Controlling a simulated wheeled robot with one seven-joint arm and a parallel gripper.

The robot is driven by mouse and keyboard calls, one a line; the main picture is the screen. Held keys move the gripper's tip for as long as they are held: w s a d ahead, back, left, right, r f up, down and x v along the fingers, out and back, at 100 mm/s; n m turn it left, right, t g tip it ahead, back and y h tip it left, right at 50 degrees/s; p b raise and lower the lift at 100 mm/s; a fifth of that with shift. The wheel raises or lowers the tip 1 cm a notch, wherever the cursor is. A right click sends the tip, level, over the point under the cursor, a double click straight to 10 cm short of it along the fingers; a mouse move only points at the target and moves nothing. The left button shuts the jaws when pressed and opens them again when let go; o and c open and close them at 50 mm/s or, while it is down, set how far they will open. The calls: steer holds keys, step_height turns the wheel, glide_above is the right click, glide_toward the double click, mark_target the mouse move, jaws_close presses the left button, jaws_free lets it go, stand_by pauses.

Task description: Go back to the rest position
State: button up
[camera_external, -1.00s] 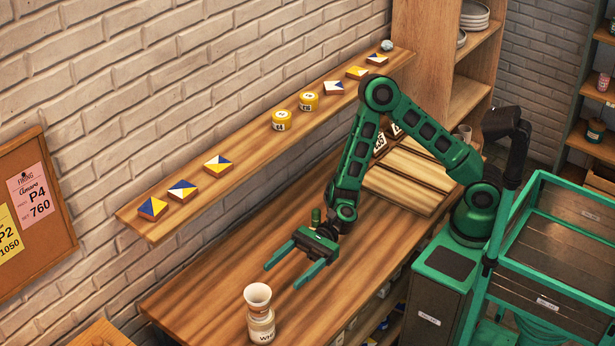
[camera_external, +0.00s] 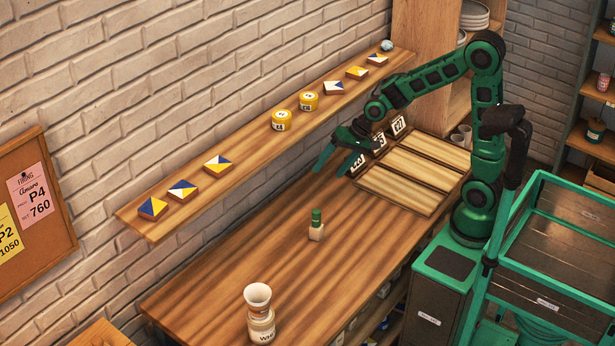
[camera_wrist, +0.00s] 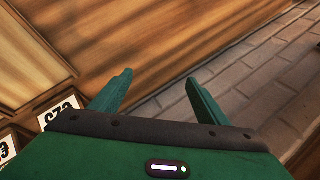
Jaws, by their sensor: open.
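My gripper (camera_external: 335,163) is raised above the back of the wooden table (camera_external: 225,270), close to the front edge of the wall shelf. It is open and empty. In the wrist view, the two green fingers of my gripper (camera_wrist: 158,92) stand apart with nothing between them.
A small bottle with a green cap (camera_external: 316,226) stands mid-table. A white cup sits on a labelled jar (camera_external: 261,325) at the front. A wooden panelled tray (camera_external: 418,170) and number cards (camera_external: 398,125) lie near my base. The wall shelf (camera_external: 240,188) holds tiles and yellow jars.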

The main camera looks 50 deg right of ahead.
steer(key=s+d+r+h, duration=0.1)
steer(key=s+d, duration=0.3)
steer(key=d, duration=0.3)
steer(key=s+d+g+h, duration=0.1)
steer(key=s+d+h, duration=0.15)
steer(key=d, duration=0.35)
steer(key=s+d+r+h, duration=0.1)
steer(key=s+d, duration=0.3)
steer(key=d, duration=0.3)
steer(key=s+d+g, duration=0.1)
steer(key=s+d, duration=0.2)
steer(key=s, duration=0.3)
steer(key=s+d+r+g, duration=0.1)
steer(key=s+d, duration=0.2)
steer(key=s, duration=0.4)
steer(key=s+d+g, duration=0.1)
steer(key=s+d, duration=0.2)
steer(key=s, duration=0.3)
steer(key=shift+s+d+r+m+g, duration=0.15)
steer(key=shift+s+d+m+g, duration=0.05)
steer(key=shift+s+m+g, duration=0.15)
